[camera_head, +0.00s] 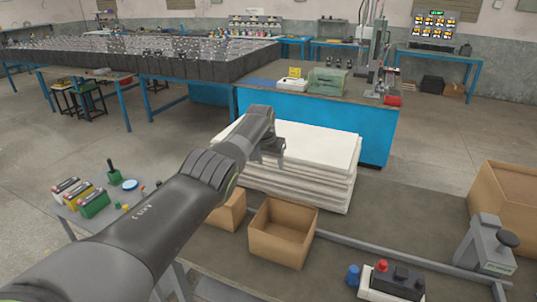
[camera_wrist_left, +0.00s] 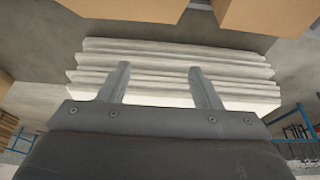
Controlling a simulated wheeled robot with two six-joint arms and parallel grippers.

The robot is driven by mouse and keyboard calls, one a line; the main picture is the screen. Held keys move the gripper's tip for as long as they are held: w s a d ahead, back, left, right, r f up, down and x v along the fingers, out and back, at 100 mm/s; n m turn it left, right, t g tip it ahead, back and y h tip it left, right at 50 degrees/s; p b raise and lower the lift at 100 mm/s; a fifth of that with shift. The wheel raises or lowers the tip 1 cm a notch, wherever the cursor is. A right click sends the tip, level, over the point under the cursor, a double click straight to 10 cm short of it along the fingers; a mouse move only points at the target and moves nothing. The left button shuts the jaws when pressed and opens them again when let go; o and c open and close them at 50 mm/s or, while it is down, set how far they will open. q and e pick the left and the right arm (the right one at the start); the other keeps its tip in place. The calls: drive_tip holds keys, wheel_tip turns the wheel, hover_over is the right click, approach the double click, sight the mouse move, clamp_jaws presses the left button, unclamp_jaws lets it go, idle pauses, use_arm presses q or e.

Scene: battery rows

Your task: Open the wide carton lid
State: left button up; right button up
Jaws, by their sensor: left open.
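An open-topped brown carton (camera_head: 283,234) stands in the lower middle of the head view. A second brown carton (camera_head: 229,211) to its left is partly hidden by my left arm. A larger brown carton (camera_head: 508,200) is cut off at the right edge. I cannot tell which is the wide carton, and no lid is clearly visible. My left gripper (camera_head: 272,152) is open and appears empty, over or near a stack of white sheets (camera_head: 318,150). In the left wrist view, its separated fingers (camera_wrist_left: 160,70) overlap that stack (camera_wrist_left: 170,52). My right gripper is not in view.
Batteries (camera_head: 93,202) stand on a small table at left. A grey device (camera_head: 487,246) and a box with a red knob (camera_head: 392,280) are at lower right. A blue bench (camera_head: 370,128) stands behind the stack. Floor shows right of the bench.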

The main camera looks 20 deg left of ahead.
use_arm(q)
drive_tip(key=shift+r, duration=0.15)
drive_tip(key=b+v, duration=0.3)
drive_tip(key=v, duration=1.4)
drive_tip(key=shift+s, duration=0.1)
